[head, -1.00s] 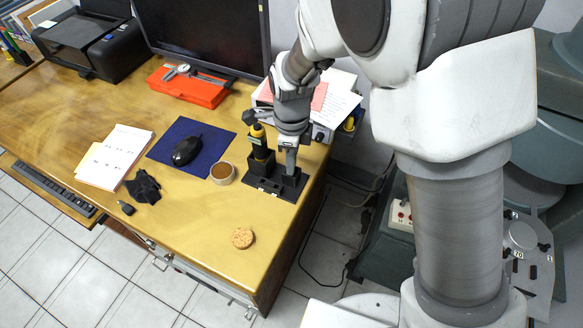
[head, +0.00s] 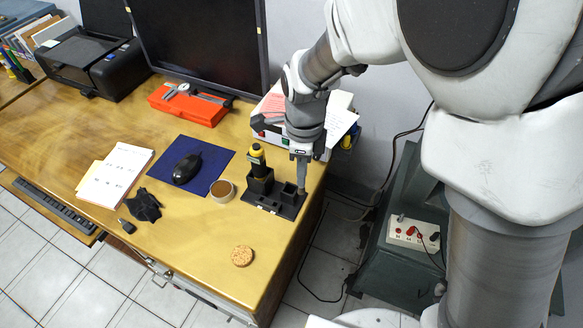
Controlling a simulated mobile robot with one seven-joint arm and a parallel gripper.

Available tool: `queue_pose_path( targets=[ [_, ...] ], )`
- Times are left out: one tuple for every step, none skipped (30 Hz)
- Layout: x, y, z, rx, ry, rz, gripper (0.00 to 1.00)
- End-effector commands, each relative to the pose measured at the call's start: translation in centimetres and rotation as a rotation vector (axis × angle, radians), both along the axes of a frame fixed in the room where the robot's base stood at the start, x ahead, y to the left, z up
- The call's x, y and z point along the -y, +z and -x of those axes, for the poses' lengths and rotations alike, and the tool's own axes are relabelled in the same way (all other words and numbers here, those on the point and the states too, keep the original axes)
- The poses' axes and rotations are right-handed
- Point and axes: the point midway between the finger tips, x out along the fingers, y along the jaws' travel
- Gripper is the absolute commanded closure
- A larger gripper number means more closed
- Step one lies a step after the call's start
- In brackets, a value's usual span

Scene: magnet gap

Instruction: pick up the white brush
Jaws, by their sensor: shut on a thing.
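My gripper (head: 301,186) points down at the right end of the black holder (head: 262,203), close above it or just in it. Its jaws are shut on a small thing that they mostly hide. I cannot make out its colour or shape, and I see no white brush clearly anywhere. The holder stands near the right edge of the wooden desk. A yellow and black tool (head: 257,153) stands upright in the holder's left socket, left of my gripper. An open square socket (head: 289,191) shows beside my fingers.
A brown-topped round pot (head: 222,188) stands left of the holder. A dark mouse (head: 186,169) lies on a blue mat (head: 214,149). A cork disc (head: 242,256) lies in front. A monitor (head: 195,45), a red case (head: 186,105) and a box with papers (head: 269,124) stand behind. The front desk is fairly clear.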

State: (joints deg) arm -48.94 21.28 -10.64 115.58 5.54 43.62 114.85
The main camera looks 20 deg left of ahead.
Motion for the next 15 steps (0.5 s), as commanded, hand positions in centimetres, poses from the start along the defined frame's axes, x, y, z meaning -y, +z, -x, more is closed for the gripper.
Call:
queue_pose_path(
  targets=[
    [0.9, 0.8, 0.3, 0.001, -0.002, -0.002, 1.0],
    [1.4, 1.1, 0.5, 0.001, -0.002, -0.002, 1.0],
    [2.0, 1.5, 0.7, 0.001, -0.003, -0.002, 1.0],
    [2.5, 1.8, 0.9, 0.001, -0.003, -0.002, 1.0],
    [3.0, 2.1, 1.1, 0.001, -0.003, -0.002, 1.0],
    [3.6, 2.5, 1.4, 0.001, -0.002, -0.002, 1.0],
    [4.0, 2.8, 1.5, 0.001, -0.002, -0.003, 1.0],
    [4.4, 3.0, 1.7, 0.001, -0.002, -0.002, 1.0],
    [5.0, 3.4, 1.8, 0.002, -0.003, -0.002, 1.0],
    [5.4, 3.6, 2.0, 0.001, -0.003, -0.002, 1.0],
    [5.7, 3.7, 2.2, 0.001, -0.003, -0.001, 1.0],
    [6.1, 4.0, 2.3, 0.002, -0.002, -0.002, 1.0],
    [6.3, 4.2, 2.4, 0.002, -0.002, -0.002, 1.0],
    [6.6, 4.3, 2.5, 0.001, -0.002, -0.001, 1.0],
    [6.9, 4.5, 2.6, 0.001, -0.001, -0.002, 1.0]
  ],
)
